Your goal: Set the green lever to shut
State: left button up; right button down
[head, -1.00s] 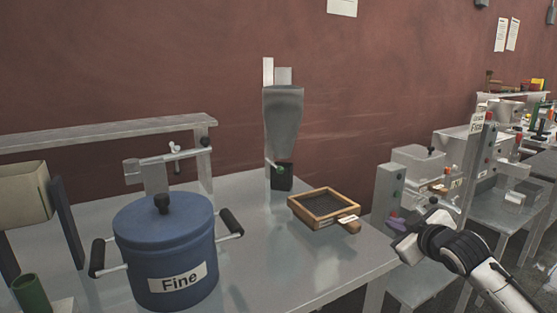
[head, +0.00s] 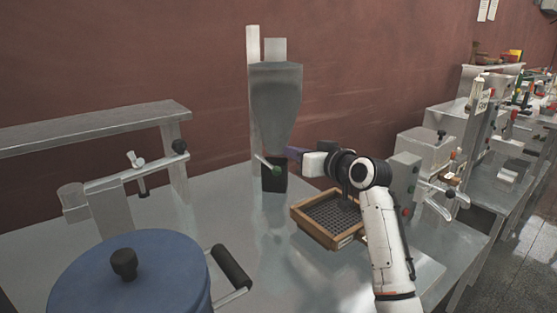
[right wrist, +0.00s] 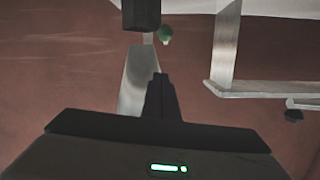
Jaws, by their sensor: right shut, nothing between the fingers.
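The green lever (head: 276,170) is a short thin rod with a green knob, on the dark lower part of the grey powder filler (head: 277,95). Its knob also shows in the right wrist view (right wrist: 165,35), beside a dark block. My right gripper (head: 292,153) is shut and empty, just to the right of the lever and slightly above the knob in the head view. In the right wrist view its dark fingertips (right wrist: 158,80) are together, with a visible gap to the knob. My left gripper is not in view.
A wooden-framed sieve (head: 322,235) lies on the metal table (head: 225,235) below my right arm. A blue pot (head: 130,280) stands at the front left. A metal stand (head: 110,205) and a raised shelf (head: 90,128) are at the left. More machines stand at the right.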

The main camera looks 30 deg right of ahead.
send_over(280, 169)
jog(key=shift+w+d+f+p, duration=0.2)
jog(key=shift+w+f+p, duration=0.15)
jog(key=shift+f, duration=0.2)
jog(key=f, duration=0.2)
jog(key=shift+s+a+f, duration=0.2)
jog(key=shift+s+f, duration=0.2)
jog(key=shift+s+f+p, duration=0.3)
jog(key=shift+f, duration=0.2)
